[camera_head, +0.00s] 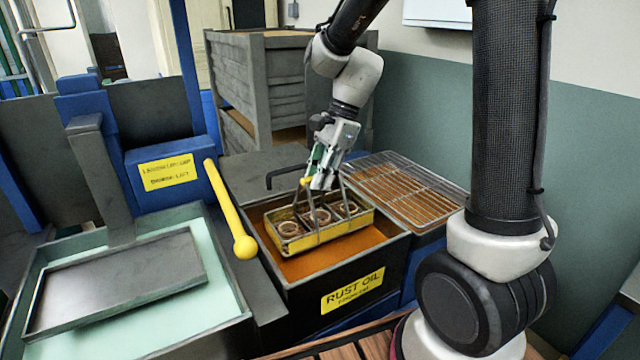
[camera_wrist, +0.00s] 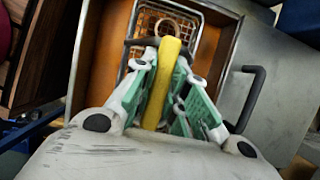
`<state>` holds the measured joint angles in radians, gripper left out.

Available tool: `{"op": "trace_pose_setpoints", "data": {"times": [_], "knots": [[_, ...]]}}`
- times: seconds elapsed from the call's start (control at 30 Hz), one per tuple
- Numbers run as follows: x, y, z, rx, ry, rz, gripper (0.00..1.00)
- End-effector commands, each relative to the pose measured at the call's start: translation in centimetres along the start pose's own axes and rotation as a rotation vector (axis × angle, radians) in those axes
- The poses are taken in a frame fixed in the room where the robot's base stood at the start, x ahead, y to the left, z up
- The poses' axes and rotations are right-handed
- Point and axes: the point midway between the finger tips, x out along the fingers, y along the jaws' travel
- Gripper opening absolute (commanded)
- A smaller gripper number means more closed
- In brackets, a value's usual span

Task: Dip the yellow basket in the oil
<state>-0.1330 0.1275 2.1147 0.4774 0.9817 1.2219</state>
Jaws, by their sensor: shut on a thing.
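The yellow basket (camera_head: 318,230) holds several rings and hangs level over the rust oil tank (camera_head: 290,290). Orange-brown oil (camera_head: 310,262) shows around it; I cannot tell whether its bottom touches the oil. My gripper (camera_head: 318,182) is above the basket, shut on its handle. In the wrist view my gripper (camera_wrist: 165,85) has its green-padded fingers on both sides of the yellow handle grip (camera_wrist: 162,80). The basket's mesh (camera_wrist: 158,25) shows beyond the fingers, with part of it hidden by them.
A wire drain rack (camera_head: 405,190) lies right of the tank. To the left are a pale green bath (camera_head: 190,310) with a grey tray (camera_head: 115,285) and a yellow lever (camera_head: 230,210). A black bent handle (camera_head: 285,172) rises at the tank's back. Grey stacked crates (camera_head: 265,85) stand behind.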

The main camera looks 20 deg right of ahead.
Motion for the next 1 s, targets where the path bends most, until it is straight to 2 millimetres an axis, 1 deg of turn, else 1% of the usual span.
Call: {"op": "trace_pose_setpoints", "data": {"times": [1.0], "knots": [[-5.8, 0.0, 2.4, -0.001, 0.000, -0.003, 0.00]]}}
